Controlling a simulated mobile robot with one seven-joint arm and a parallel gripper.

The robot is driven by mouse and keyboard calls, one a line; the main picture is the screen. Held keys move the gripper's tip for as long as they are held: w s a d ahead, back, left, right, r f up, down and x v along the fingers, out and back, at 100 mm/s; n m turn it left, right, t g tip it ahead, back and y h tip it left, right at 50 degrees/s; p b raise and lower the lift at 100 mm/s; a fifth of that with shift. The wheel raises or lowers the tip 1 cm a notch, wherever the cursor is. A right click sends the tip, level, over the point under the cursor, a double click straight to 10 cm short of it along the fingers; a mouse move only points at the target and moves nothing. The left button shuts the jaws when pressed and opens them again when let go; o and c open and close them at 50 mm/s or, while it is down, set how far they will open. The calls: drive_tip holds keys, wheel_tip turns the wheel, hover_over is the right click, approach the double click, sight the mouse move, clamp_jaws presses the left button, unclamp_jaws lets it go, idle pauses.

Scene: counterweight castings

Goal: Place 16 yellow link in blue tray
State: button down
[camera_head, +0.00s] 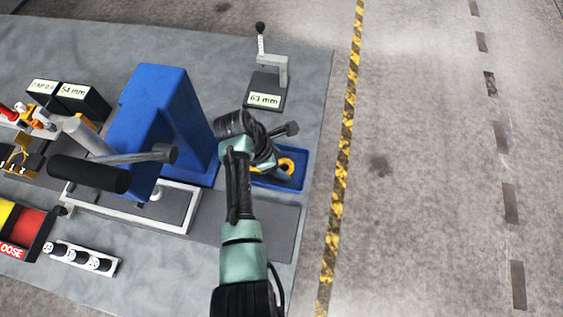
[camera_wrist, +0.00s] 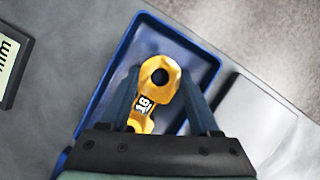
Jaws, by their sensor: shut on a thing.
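I cannot tell whether the link touches the tray floor.
A large blue press (camera_head: 150,110) stands left of the tray. A stand labelled 63 mm (camera_head: 265,95) is behind it. Black boxes (camera_head: 85,100), a red and yellow bin (camera_head: 25,225) and a white holder (camera_head: 80,260) are further left. A grey plate (camera_wrist: 255,125) lies right of the tray.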

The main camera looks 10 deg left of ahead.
drive_tip(key=shift+r, duration=0.1)
drive_tip(key=shift+c, duration=0.6)
unclamp_jaws()
drive_tip(key=shift+f, duration=0.2)
